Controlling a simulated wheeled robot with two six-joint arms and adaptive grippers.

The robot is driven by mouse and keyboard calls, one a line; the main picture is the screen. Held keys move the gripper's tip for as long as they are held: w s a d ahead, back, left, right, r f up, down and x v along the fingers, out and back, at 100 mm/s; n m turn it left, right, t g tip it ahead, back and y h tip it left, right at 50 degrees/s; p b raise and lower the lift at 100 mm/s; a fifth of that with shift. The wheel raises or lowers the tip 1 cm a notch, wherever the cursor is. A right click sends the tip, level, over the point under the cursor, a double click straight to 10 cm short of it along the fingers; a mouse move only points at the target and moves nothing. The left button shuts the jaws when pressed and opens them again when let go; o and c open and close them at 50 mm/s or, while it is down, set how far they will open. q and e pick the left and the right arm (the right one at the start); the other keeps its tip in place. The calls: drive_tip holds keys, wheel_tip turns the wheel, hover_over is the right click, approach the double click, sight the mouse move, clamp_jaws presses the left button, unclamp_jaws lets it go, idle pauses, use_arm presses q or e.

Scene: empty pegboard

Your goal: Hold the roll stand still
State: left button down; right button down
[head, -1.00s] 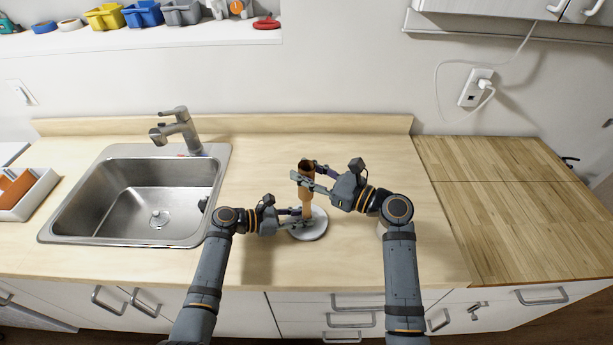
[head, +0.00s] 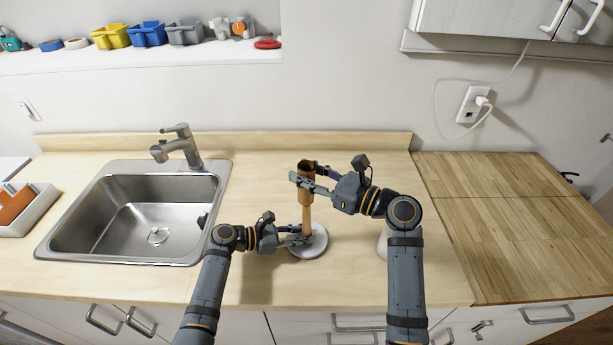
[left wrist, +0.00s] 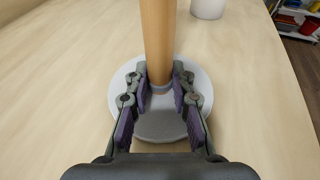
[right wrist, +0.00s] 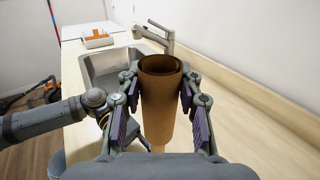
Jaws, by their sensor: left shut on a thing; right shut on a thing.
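The roll stand has a round grey base (head: 316,246) on the counter and an upright wooden post (head: 307,215). My left gripper (head: 303,237) is shut on the post just above the base; in the left wrist view the fingers (left wrist: 159,82) close on either side of the post (left wrist: 158,40), over the base (left wrist: 160,126). A brown hollow roll (head: 305,170) is at the top of the post. My right gripper (head: 306,180) is shut on the roll, and its fingers flank the roll (right wrist: 160,105) in the right wrist view.
A sink (head: 140,215) with a faucet (head: 180,147) is to the left. A white container (head: 383,241) stands right of the stand, partly hidden by my right arm. A tray (head: 22,208) lies far left. The counter behind the stand is clear.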

use_arm(q)
drive_tip(key=c, duration=1.1)
unclamp_jaws()
drive_tip(key=shift+s+a, duration=0.1)
drive_tip(key=shift+a, duration=0.3)
drive_tip(key=v, duration=1.1)
drive_tip(key=shift+s+r, duration=0.1)
drive_tip(key=shift+r, duration=0.1)
drive_tip(key=shift+d, duration=0.1)
